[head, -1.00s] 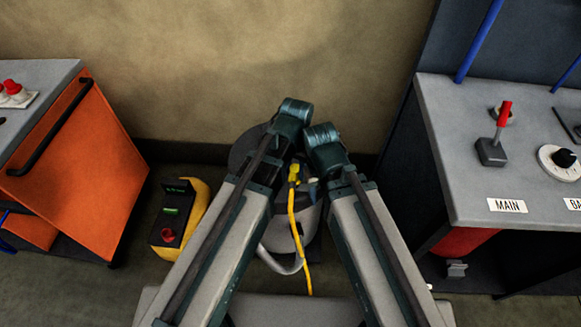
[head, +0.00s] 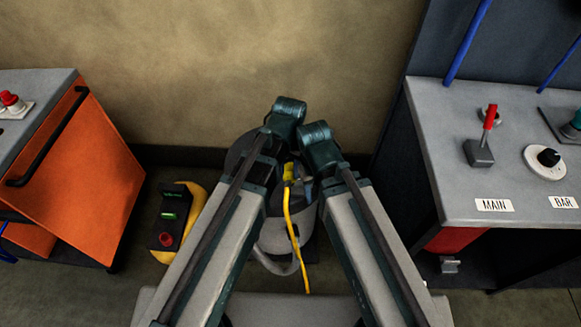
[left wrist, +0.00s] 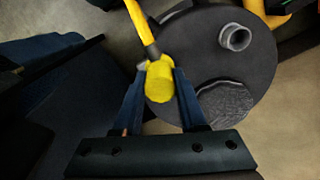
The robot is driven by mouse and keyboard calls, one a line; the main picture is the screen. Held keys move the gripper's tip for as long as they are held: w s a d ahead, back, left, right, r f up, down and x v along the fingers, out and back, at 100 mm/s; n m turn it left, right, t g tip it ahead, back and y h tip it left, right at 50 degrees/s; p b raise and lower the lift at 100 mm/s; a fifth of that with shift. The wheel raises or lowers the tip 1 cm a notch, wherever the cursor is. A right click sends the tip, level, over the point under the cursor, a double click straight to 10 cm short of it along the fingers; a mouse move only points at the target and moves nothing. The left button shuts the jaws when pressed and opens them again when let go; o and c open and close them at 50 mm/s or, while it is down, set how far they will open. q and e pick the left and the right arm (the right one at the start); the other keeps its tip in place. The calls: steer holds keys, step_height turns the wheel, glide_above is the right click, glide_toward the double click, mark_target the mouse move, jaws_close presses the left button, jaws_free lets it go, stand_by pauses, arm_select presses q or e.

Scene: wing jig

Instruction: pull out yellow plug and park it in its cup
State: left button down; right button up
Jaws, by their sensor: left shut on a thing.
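The yellow plug (left wrist: 160,82) is between the two blue fingers of my left gripper (left wrist: 160,76), which is shut on it. A yellow cable runs up from the plug in the left wrist view. In the head view the plug (head: 289,172) shows between my two arms, with its cable hanging toward me. Behind the plug in the left wrist view is a dark round top (left wrist: 205,65) with a short grey open ring (left wrist: 236,37). I cannot tell whether this ring is the cup. My right gripper's jaws cannot be made out.
A grey canister (head: 272,236) stands under my arms. A yellow-black box (head: 170,225) is on the floor to its left. An orange cabinet (head: 75,180) stands at the far left, a grey-topped console (head: 440,130) at the right. A wall is behind.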

arm_select(q)
steer(key=shift+r, duration=0.1)
step_height(320, 180, up, 4)
steer(key=p, duration=0.4)
steer(key=shift+r, duration=0.15)
steer(key=shift+p, duration=0.3)
